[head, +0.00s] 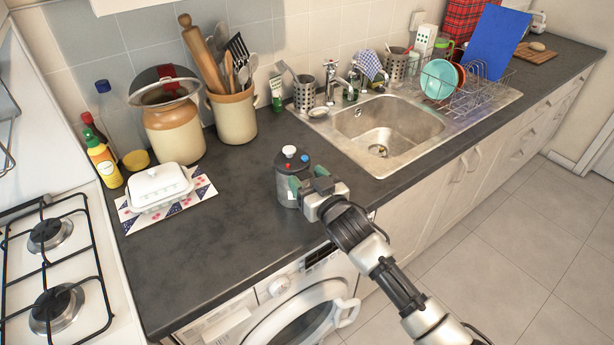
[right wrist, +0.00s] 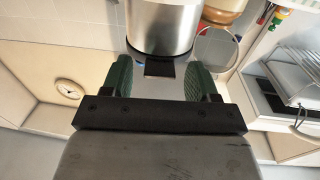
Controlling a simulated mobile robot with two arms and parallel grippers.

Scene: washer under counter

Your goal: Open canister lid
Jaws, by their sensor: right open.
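The canister (head: 285,189) is a metallic grey cylinder standing upright on the dark counter, near the front edge above the washer. Its dark lid (head: 292,168) is on top and carries a white knob, a red button and a blue one. My right gripper (head: 308,180) is at the canister's right side, level with its upper body, and hides part of it. My left gripper is out of view.
A white butter dish (head: 160,187) on a patterned mat and a large lidded jar (head: 174,130) stand left of the canister. A utensil pot (head: 233,115) is behind it, and the sink (head: 390,130) is to the right. The counter front is clear.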

